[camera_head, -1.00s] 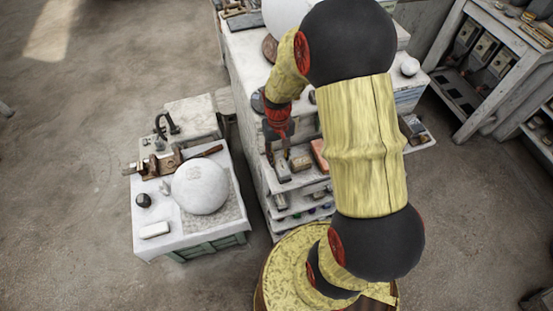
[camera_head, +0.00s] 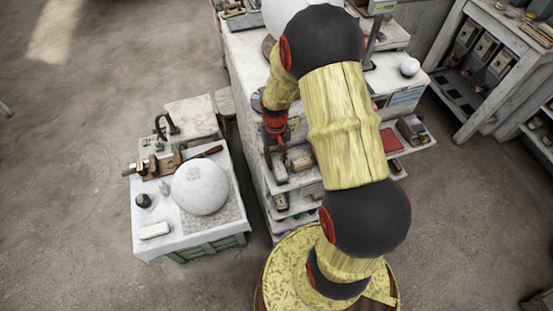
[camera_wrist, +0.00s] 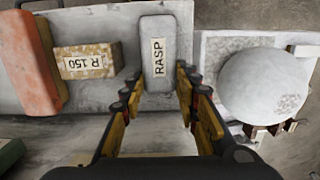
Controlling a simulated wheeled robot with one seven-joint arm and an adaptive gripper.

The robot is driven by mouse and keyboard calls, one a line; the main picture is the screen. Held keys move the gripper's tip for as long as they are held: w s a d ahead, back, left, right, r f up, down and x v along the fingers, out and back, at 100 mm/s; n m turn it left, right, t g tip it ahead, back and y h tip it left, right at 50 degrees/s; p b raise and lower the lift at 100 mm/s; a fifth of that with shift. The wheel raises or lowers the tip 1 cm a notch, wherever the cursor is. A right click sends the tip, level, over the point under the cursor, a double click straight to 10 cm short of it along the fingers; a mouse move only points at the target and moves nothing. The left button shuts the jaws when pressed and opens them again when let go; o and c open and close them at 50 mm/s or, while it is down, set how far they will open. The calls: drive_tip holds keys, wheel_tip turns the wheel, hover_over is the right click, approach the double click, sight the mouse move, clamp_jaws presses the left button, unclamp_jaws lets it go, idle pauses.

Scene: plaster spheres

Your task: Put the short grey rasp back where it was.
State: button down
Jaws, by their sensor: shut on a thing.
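The short grey rasp (camera_wrist: 158,62) is a grey block with a white label reading RASP. In the wrist view it lies between the two fingertips of my gripper (camera_wrist: 158,80), which is shut on it. In the head view my gripper (camera_head: 274,150) points down at the left end of the shelf (camera_head: 307,188) in the white unit, with the rasp (camera_head: 280,174) just below it. I cannot tell whether the rasp touches the shelf. A tan block labelled R 150 (camera_wrist: 88,62) lies beside it, a small gap away.
An orange-red block (camera_wrist: 36,68) lies beyond the tan block (camera_head: 302,161). A side table (camera_head: 150,246) to the left carries a large white sphere (camera_head: 199,187) and a white block (camera_head: 154,230). A red flat item (camera_head: 391,141) lies right of my arm.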

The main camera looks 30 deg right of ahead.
drive_tip(key=c, duration=1.3)
unclamp_jaws()
drive_tip(key=shift+c, duration=0.2)
drive_tip(key=shift+r, duration=0.1)
drive_tip(key=a+r+t, duration=0.2)
drive_tip(key=a+r, duration=0.1)
drive_tip(key=r, duration=1.8)
drive_tip(key=s+a+r+n+t, duration=0.1)
drive_tip(key=s+a+r+t, duration=0.1)
drive_tip(key=s+a+r, duration=0.3)
drive_tip(key=s+a+r+n+t, duration=0.2)
drive_tip(key=s+a+r, duration=0.3)
drive_tip(key=s+r, duration=0.5)
drive_tip(key=shift+a+r+t+p, duration=0.15)
drive_tip(key=shift+r+t+p, duration=0.15)
drive_tip(key=shift+r+p, duration=0.05)
drive_tip(key=shift+f, duration=0.1)
